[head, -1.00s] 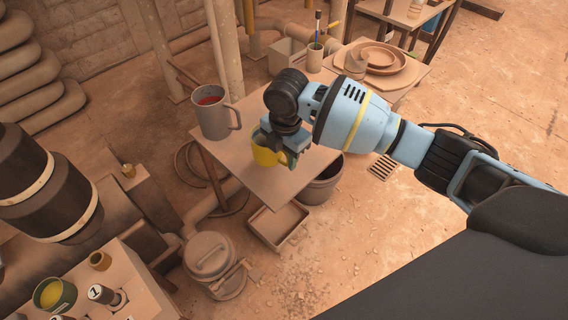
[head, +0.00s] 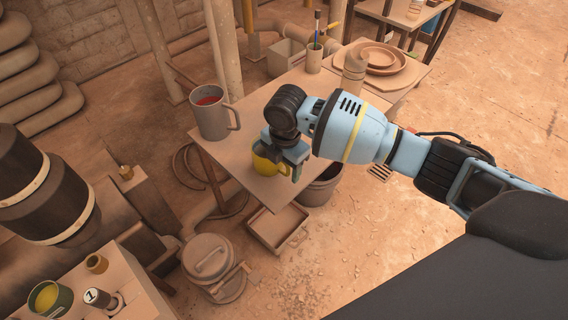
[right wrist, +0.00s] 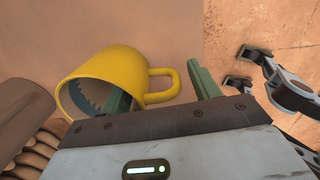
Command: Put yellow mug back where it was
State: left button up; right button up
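The yellow mug (head: 262,166) is at the near end of the small work table (head: 262,124), under my right gripper (head: 283,164). In the right wrist view the mug (right wrist: 98,72) shows its opening toward the lower left and its handle to the right. One green finger of the right gripper (right wrist: 162,95) reaches inside the mug. The other finger is outside, beyond the handle, with a small gap to it. The fingers stand apart, astride the wall and handle. Whether the mug's base touches the tabletop is hard to tell. My left gripper is not in view.
A grey mug with red contents (head: 211,112) stands at the table's left edge, close to the yellow mug. A brush cup (head: 314,58) and stacked plates (head: 380,58) are farther back. A bucket (head: 320,186) and a tray (head: 276,226) are on the floor below.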

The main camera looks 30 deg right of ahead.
notch_tip(320, 180, up, 12)
jog(key=p, duration=0.3)
jog(key=shift+s+r, duration=0.15)
jog(key=shift+s, duration=0.05)
dwell(0.7)
dwell(0.9)
